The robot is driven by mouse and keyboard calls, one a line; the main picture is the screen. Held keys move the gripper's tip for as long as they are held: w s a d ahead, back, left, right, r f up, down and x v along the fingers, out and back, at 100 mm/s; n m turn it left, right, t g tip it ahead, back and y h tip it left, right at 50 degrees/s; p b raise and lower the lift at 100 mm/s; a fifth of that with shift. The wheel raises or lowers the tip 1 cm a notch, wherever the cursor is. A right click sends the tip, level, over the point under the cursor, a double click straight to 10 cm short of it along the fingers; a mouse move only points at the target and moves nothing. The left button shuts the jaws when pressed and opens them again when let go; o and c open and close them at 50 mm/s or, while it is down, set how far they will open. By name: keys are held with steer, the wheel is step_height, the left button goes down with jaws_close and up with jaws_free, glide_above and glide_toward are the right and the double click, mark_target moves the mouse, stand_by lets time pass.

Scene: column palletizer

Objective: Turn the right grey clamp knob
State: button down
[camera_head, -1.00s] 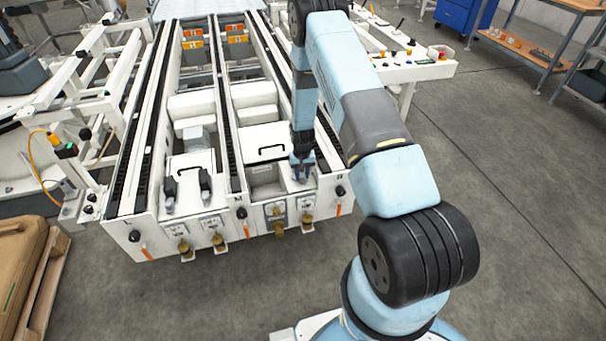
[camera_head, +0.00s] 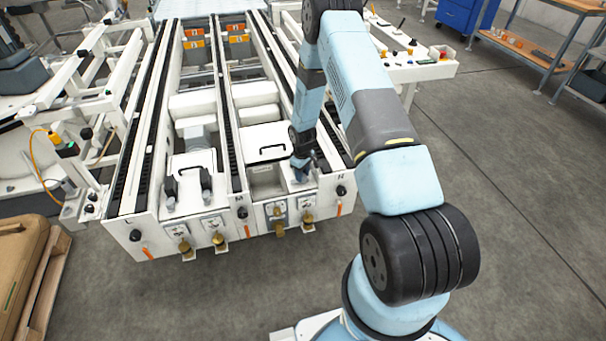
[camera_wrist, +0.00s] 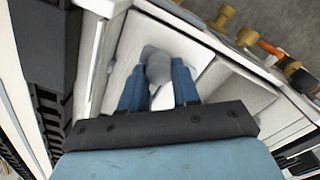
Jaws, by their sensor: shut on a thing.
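The grey clamp knob (camera_wrist: 158,68) shows between the two blue fingers of my gripper (camera_wrist: 160,90) in the wrist view. My gripper is shut on it from above. In the head view my gripper (camera_head: 301,168) is at the front right bay of the white machine (camera_head: 180,235), and the knob is mostly hidden behind the fingers there. The knob sits on a white plate (camera_wrist: 122,75).
Two black handles (camera_head: 206,182) stand on the front left bay. Brass fittings (camera_head: 279,228) and orange-tipped levers line the front face. A white lid with a black handle (camera_head: 268,147) lies left of my gripper. Grey floor is open to the right.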

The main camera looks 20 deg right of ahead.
steer(key=shift+n, duration=0.4)
steer(key=c, duration=0.8)
jaws_free()
step_height(320, 180, up, 14)
steer(key=shift+f, duration=0.15)
stand_by(0.4)
